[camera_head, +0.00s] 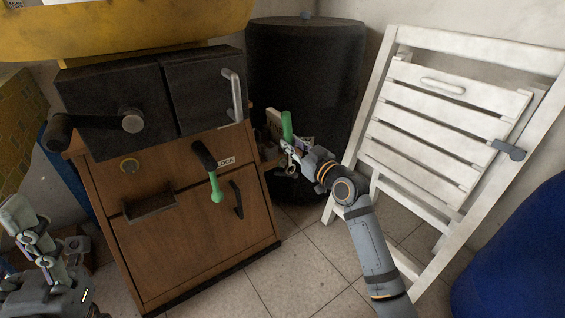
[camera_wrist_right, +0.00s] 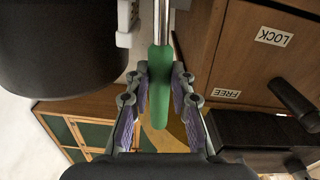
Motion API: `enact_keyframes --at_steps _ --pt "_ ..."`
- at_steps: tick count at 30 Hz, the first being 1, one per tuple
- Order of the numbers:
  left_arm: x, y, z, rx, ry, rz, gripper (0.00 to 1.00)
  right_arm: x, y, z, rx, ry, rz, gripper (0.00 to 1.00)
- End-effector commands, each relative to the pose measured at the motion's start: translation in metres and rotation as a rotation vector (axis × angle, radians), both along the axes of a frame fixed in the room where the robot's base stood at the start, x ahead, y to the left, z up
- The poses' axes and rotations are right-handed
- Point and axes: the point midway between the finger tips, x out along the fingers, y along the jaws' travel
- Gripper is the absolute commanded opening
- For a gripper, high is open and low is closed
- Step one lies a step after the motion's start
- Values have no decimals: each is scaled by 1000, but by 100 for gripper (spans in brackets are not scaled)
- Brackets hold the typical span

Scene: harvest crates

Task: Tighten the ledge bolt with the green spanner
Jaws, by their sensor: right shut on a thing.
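The green spanner shows its green handle (camera_head: 287,125) standing up at my right gripper (camera_head: 292,158), beside the wooden cabinet's right side. In the right wrist view the green handle (camera_wrist_right: 160,88) lies between the two fingers of my right gripper (camera_wrist_right: 159,95), which is shut on it. Its metal shaft (camera_wrist_right: 161,22) runs out of the top of that view, so its far end is hidden there. I cannot make out the ledge bolt in either view. My left gripper (camera_head: 30,225) is at the lower left, away from the spanner; its opening is unclear.
A wooden cabinet (camera_head: 190,255) with black boxes on top, a hanging green-ended lever (camera_head: 215,190) and a LOCK label stands left of my right gripper. A black barrel (camera_head: 305,70) is behind, a white folding chair (camera_head: 440,140) to the right. Tiled floor is clear in front.

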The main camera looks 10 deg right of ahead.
Motion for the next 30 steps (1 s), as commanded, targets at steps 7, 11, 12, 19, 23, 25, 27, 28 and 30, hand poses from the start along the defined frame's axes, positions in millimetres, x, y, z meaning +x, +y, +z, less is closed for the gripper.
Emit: enact_keyframes --at_steps 7,11,12,19,23,25,27,28,30 --pt "0 0 4 0 0 0 40 -8 -3 1 0 -2 0 0" --pt "0 0 6 0 0 0 40 -13 -5 1 0 -1 -1 0" --pt "0 0 6 0 0 0 40 -14 -5 1 0 -1 0 0" --pt "0 0 7 0 0 0 40 -19 -6 1 1 -2 0 0" --pt "0 0 7 0 0 0 40 -19 -7 1 1 -2 0 0" --pt "0 0 9 0 0 0 40 -22 -8 1 -2 -1 0 0" --pt "0 0 13 0 0 0 40 -28 -10 2 -3 -1 -1 0" --pt "0 0 14 0 0 0 40 -31 -12 2 -2 -1 -1 0" --pt "0 0 16 0 0 0 40 -37 -13 2 -3 -1 0 0"
